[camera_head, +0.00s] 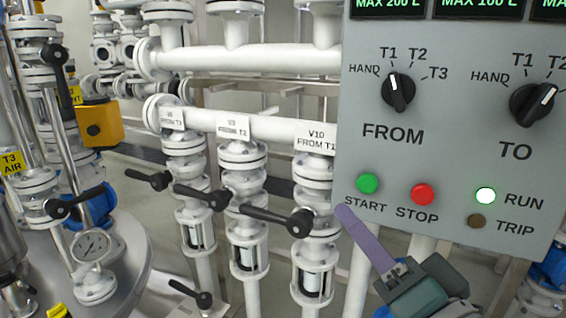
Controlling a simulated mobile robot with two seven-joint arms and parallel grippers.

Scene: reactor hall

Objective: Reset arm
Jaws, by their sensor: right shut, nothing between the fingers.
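My right gripper (345,212) comes in from the bottom right. Its purple fingers are shut and empty, and they point up and left. The fingertips lie in the picture just below the lower left corner of the grey control panel (455,170) and to the right of the V10 valve handle (277,215). I cannot tell how far apart they are in depth. My left gripper is not in view.
The panel has a FROM knob (398,92), a TO knob (533,103), a green START button (368,183) and a red STOP button (423,194). The RUN lamp (485,196) is lit; the TRIP lamp (477,221) is dark. White pipes (275,127) and several valves fill the left.

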